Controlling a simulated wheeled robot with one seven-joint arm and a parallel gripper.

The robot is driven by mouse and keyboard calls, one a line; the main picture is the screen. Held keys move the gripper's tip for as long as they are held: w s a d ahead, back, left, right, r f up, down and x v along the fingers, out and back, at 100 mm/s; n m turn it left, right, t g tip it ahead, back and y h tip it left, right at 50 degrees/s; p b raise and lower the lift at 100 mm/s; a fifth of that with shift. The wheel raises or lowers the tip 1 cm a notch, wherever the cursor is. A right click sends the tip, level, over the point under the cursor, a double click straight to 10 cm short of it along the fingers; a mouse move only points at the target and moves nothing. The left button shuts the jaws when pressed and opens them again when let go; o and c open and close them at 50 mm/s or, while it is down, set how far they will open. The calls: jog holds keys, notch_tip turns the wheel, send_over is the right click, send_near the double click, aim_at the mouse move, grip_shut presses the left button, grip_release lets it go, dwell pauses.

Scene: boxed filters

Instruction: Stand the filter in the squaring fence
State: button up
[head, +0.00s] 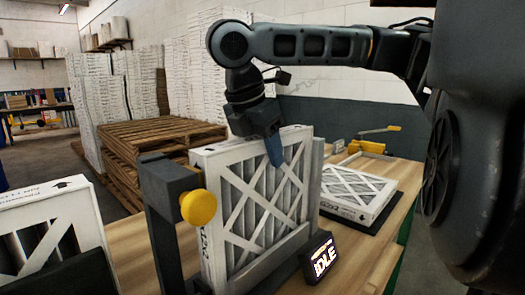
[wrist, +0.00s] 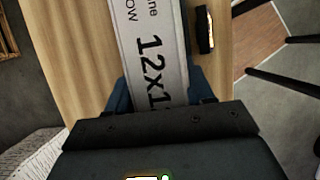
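A white-framed pleated filter (head: 255,205) stands upright in the head view, between a dark post with a yellow knob (head: 198,207) and a pale grey upright plate (head: 317,172). These look like parts of the squaring fence (head: 165,182). My gripper (head: 272,148) is over the filter's top edge, one blue finger down its near face. In the wrist view, the filter's lettered edge (wrist: 155,55) lies between both blue fingers (wrist: 160,95), which appear to touch its sides. The filter's lower left corner is near the picture's bottom; I cannot tell whether it rests fully on the base.
A small display (head: 319,257) reads IDLE in front of the filter. Another filter (head: 350,190) lies flat on a dark pad to the right. A further filter (head: 45,235) stands at the left. Wooden pallets (head: 160,145) are stacked behind. Bare tabletop (head: 355,262) shows at the right front.

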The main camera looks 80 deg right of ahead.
jog(key=o, duration=0.4)
jog(key=shift+o, duration=0.2)
jog(key=shift+w+a+r+p, duration=0.1)
jog(key=shift+r+p, duration=0.35)
jog(key=shift+r, duration=0.1)
jog(key=p+v, duration=1)
jog(key=v, duration=0.1)
